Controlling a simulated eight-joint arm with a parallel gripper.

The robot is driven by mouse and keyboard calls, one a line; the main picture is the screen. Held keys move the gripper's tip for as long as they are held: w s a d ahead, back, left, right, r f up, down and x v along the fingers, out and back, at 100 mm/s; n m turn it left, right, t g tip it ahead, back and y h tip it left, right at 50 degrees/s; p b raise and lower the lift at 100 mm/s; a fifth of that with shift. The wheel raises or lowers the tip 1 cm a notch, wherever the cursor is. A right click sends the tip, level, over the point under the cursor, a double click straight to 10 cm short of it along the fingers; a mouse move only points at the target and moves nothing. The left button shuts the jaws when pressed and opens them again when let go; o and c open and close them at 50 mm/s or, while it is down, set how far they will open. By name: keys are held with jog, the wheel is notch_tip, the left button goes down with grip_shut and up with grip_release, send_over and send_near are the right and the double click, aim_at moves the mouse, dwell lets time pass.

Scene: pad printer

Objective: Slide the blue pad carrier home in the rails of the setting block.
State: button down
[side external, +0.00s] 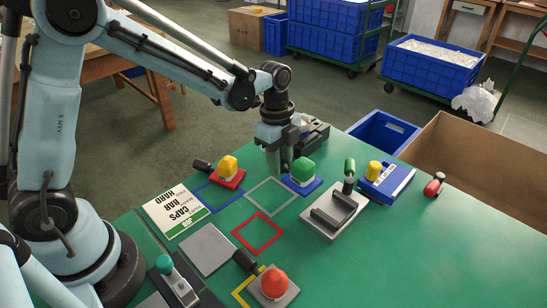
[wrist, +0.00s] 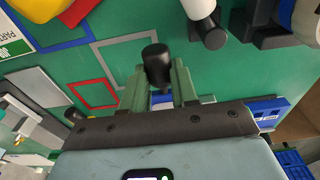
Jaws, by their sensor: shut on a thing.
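The blue pad carrier (side external: 300,187), a blue plate with a green pad on top, is at or just above the green bench, beside the empty grey outline. My gripper (side external: 279,165) is at its far left side. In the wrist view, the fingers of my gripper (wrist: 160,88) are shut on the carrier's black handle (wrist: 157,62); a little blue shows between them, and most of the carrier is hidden. The setting block (side external: 322,229), a grey plate with two dark rails, stands to the right of the carrier and apart from it. The channel between its rails looks empty.
A green-topped lever (side external: 349,168) stands at the setting block's far edge. A red carrier with a yellow pad (side external: 229,173) sits left of my gripper. A blue box with a yellow knob (side external: 388,183) is right of the block. A red-padded carrier (side external: 273,287) is in front.

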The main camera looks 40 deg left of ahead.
aim_at(307, 182)
jog(key=shift+d+f, duration=0.1)
jog(key=shift+f, duration=1.05)
jog(key=shift+d, duration=1)
jog(key=shift+d, duration=2.9)
dwell(0.5)
jog(key=c, duration=0.8)
grip_release()
jog(key=r, duration=0.8)
jog(key=a+r, duration=0.1)
jog(key=r, duration=0.3)
jog(key=shift+a, duration=0.1)
jog(key=shift+s+a+r, duration=0.1)
jog(key=shift+a+r, duration=0.05)
jog(key=shift+r, duration=0.05)
jog(key=s+a+n+t, duration=0.2)
jog(key=s+a+n, duration=0.2)
jog(key=n, duration=0.2)
jog(key=s+a+n+t, duration=0.2)
jog(key=s+a+n, duration=0.1)
jog(key=n, duration=0.3)
jog(key=s+a+n+t+y, duration=0.1)
jog(key=s+a+n+t, duration=0.2)
jog(key=s+a+n, duration=0.1)
jog(key=shift+s+a+n, duration=0.3)
jog(key=shift+s+n, duration=0.15)
jog(key=shift+n, duration=0.55)
